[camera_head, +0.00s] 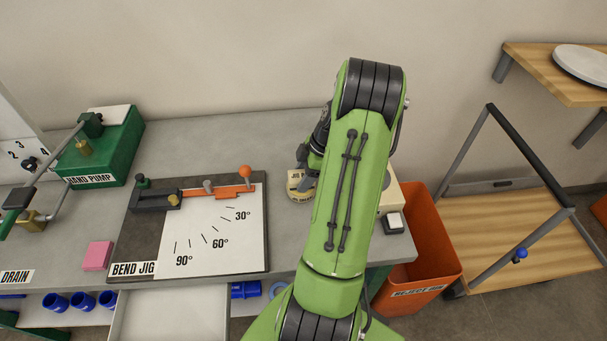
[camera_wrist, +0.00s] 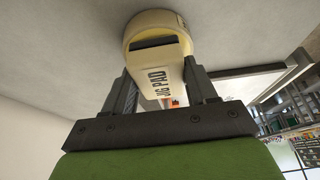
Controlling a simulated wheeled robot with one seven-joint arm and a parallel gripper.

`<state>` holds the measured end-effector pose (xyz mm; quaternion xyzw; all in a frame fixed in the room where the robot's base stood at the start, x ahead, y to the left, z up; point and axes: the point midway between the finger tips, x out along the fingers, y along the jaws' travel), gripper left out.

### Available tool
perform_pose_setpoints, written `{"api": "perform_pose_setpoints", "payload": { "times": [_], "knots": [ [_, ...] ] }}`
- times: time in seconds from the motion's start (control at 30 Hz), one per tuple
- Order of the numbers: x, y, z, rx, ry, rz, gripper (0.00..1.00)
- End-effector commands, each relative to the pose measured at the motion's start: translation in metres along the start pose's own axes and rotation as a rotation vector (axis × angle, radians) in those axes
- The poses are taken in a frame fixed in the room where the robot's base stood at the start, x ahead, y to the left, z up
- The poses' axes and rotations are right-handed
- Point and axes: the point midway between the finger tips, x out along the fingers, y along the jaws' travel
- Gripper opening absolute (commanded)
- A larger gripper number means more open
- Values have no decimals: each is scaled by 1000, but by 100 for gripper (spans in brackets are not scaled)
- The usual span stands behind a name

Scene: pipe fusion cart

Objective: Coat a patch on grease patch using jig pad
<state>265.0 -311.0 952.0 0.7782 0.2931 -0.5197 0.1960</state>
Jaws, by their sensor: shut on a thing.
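I cannot make out a grease patch.
The bend jig (camera_head: 140,240) with its white angle plate lies left of the pad. A pink block (camera_head: 97,255) and a green hand pump (camera_head: 105,150) are further left. A cream box (camera_head: 392,194) is right of my arm, above an orange reject bin (camera_head: 425,250).

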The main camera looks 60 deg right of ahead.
Motion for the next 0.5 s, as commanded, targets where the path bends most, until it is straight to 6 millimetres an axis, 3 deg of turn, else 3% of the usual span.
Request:
{"api": "perform_pose_setpoints", "payload": {
  "times": [0.5],
  "knots": [
    [7, 0, 3, 0, 0, 0, 32]
  ]
}}
